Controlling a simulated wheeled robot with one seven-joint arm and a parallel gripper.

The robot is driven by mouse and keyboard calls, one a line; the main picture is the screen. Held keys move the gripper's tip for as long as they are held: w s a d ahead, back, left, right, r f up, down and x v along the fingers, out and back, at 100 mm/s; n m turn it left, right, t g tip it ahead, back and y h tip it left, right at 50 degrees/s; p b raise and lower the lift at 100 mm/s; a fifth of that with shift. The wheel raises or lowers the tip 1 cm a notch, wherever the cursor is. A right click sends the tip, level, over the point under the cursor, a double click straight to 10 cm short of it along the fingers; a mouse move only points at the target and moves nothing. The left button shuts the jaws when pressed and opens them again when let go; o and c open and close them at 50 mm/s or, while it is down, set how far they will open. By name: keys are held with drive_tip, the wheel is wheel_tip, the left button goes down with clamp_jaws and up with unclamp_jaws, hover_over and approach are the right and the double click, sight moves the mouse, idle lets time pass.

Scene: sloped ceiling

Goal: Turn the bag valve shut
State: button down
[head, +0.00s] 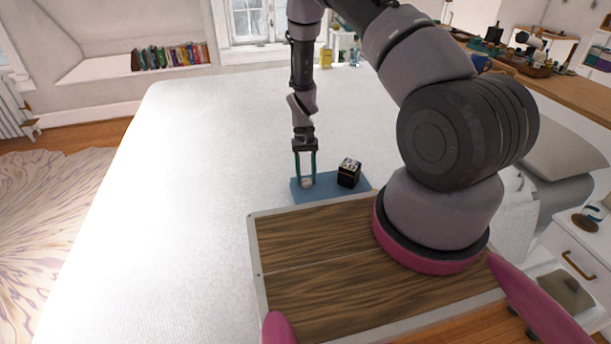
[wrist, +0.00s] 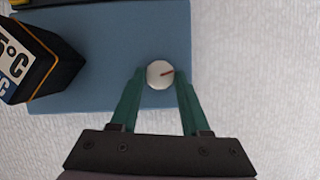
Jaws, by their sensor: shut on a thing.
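The knob also shows in the head view (head: 307,184), on a blue slab (head: 329,195). My gripper (head: 306,180) reaches straight down over the slab. Its two green fingers (wrist: 160,80) stand on either side of the knob and are shut on it. The knob's top is clear to see; its base is hidden. No bag can be made out.
A black box (wrist: 28,62) with orange edges and white "°C" lettering stands on the slab, left of the fingers in the wrist view. The slab lies on a broad white surface (head: 200,170). A wood-topped panel (head: 330,255) is in front.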

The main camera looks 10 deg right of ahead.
drive_tip(key=shift+d+m+y, duration=0.1)
drive_tip(key=shift+m+y, duration=0.4)
drive_tip(key=shift+m, duration=0.8)
drive_tip(key=shift+m+t, duration=0.3)
drive_tip(key=shift+c, duration=1.9)
unclamp_jaws()
drive_tip(key=v, duration=1)
drive_tip(key=shift+w+r, duration=0.2)
drive_tip(key=shift+r, duration=0.15)
drive_tip(key=shift+d, duration=0.1)
